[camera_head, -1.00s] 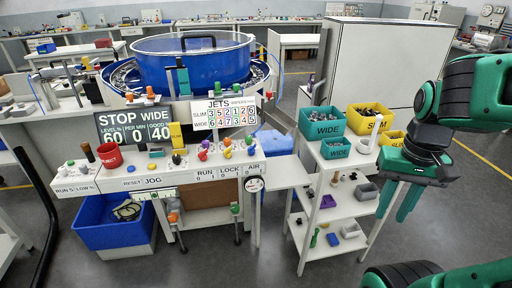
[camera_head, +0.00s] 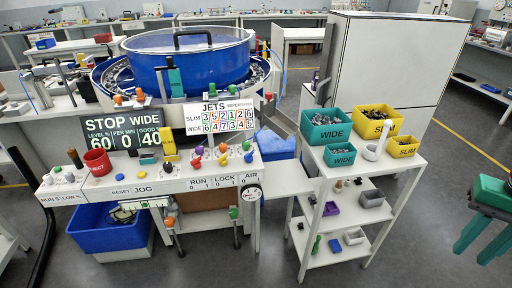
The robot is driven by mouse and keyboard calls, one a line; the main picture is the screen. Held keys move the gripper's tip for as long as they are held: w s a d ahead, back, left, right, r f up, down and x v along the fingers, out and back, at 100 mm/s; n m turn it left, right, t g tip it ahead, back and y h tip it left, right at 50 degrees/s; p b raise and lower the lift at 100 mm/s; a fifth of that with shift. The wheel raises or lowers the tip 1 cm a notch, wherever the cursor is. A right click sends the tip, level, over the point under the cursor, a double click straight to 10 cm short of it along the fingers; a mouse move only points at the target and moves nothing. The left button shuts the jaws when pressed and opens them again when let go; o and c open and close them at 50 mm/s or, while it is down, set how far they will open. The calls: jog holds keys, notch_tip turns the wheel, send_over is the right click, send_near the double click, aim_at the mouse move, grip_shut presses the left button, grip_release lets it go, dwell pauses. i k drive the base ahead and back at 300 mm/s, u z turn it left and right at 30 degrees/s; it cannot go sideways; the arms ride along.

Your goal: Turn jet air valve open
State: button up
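The white control console (camera_head: 130,182) stands at left centre. Its AIR label (camera_head: 250,177) is at the right end of the front panel, with a small round gauge (camera_head: 252,193) just below. Several coloured knobs sit on top, including a blue one (camera_head: 248,157) above AIR. A green-topped handle (camera_head: 233,212) and an orange-topped one (camera_head: 168,222) stand lower on the front. I cannot tell which of these is the jet air valve, or its setting. My gripper (camera_head: 471,257) is at the right edge, far from the console, fingers apart, with nothing visible between them.
A white shelf cart (camera_head: 378,172) with teal and yellow bins stands between my gripper and the console. A blue bowl feeder (camera_head: 190,72) is behind the console, and a blue bin (camera_head: 90,238) is below it. Grey floor lies open between the cart and my gripper.

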aim_at(249, 158)
jog(key=z, duration=0.05)
jog(key=i, duration=1)
jog(key=u, duration=0.05)
